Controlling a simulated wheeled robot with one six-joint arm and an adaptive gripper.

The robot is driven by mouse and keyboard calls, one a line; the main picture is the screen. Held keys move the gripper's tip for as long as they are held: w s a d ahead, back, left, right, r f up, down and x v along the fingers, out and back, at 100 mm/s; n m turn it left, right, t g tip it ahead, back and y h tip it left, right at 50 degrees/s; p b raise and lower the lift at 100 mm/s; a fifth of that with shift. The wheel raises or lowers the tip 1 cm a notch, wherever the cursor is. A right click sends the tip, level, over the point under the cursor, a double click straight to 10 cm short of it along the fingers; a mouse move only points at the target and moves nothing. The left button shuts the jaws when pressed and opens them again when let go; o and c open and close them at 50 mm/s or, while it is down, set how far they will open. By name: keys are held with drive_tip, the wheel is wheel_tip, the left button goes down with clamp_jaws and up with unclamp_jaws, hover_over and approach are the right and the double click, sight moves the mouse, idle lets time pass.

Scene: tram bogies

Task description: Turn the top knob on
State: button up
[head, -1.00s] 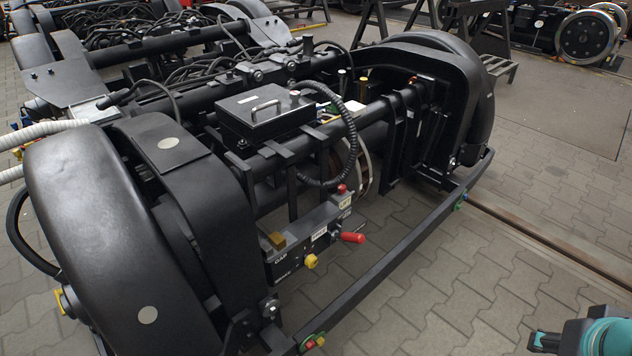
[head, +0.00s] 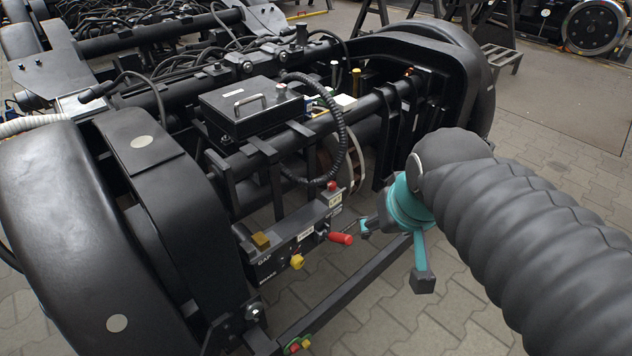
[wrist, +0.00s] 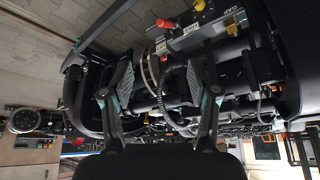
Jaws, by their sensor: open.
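A dark control box (head: 300,236) with a brass block-shaped knob (head: 260,241), a yellow knob (head: 296,261), a red handle (head: 340,238) and a small red button (head: 332,186) sits low on the bogie frame. Which one is the top knob I cannot tell. My gripper (head: 372,226) is right of the box, close to the red handle in the head view. In the wrist view my gripper (wrist: 166,72) is open and empty. The box appears upside down there, beyond the fingers, with the red handle (wrist: 164,22) and the yellow knob (wrist: 199,5) at the top.
A black case (head: 250,108) with a handle sits on the bogie above the box. A corrugated black hose (head: 350,150) loops down near it. A curved black wheel cover (head: 60,240) stands at left. A low bar (head: 345,300) crosses in front. Paved floor is free beyond it.

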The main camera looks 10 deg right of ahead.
drive_tip(key=w, duration=1.3)
drive_tip(key=g+b, duration=0.1)
drive_tip(key=b, duration=0.1)
hover_over(332, 183)
drive_tip(key=s, duration=0.6)
wheel_tip(332, 183, down, 19)
drive_tip(key=x, duration=1.4)
drive_tip(key=shift+w+f, duration=0.1)
drive_tip(key=shift+f, duration=0.15)
drive_tip(key=shift+c, duration=0.3)
clamp_jaws()
